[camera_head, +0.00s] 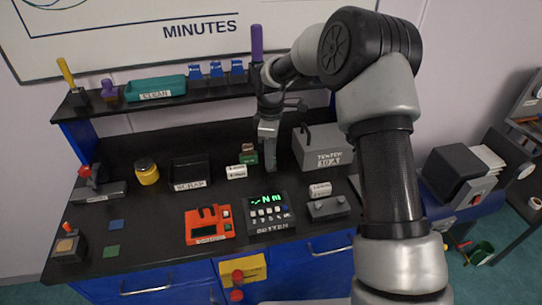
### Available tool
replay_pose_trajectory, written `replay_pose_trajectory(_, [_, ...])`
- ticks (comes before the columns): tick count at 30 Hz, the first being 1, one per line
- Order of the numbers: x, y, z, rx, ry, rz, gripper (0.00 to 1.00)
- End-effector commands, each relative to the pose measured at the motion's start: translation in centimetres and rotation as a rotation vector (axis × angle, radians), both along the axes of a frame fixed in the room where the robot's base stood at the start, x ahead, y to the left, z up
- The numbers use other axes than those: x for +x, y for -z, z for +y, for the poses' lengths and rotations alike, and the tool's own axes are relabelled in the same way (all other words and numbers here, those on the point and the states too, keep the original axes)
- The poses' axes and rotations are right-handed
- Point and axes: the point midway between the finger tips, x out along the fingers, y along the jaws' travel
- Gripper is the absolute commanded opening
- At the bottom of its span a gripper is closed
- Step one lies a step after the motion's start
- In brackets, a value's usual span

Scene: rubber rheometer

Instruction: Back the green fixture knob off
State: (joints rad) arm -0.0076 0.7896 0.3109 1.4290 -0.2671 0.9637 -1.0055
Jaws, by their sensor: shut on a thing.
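My gripper (269,142) points down over the back middle of the black bench, just left of the grey tester box (322,150). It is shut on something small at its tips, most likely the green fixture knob. The fingers hide most of what they hold, so I cannot make out its shape or how far it is turned. A small green and brown block (248,156) shows just left of the fingertips. I cannot tell whether it touches the gripper or belongs to the fixture.
A white labelled block (236,172) and a black box (189,171) stand left of the gripper. An orange device (209,225) and a keypad with green display (269,214) stand in front. A shelf (150,104) runs behind.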

Motion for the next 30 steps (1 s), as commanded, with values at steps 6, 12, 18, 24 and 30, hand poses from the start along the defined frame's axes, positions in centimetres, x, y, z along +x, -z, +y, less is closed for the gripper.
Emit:
replay_pose_trajectory(6, [-0.08,0.17,-0.15,-0.002,-0.013,0.003,0.04])
replay_pose_trajectory(12, [-0.13,-0.09,-0.21,-0.001,-0.165,0.005,0.04])
replay_pose_trajectory(18, [-0.14,0.24,-0.23,-0.002,-0.398,0.005,0.04])
replay_pose_trajectory(24, [-0.15,0.23,-0.2,-0.003,-0.413,0.005,0.04])
replay_pose_trajectory(30, [-0.12,0.18,-0.15,-0.003,-0.411,0.003,0.39])
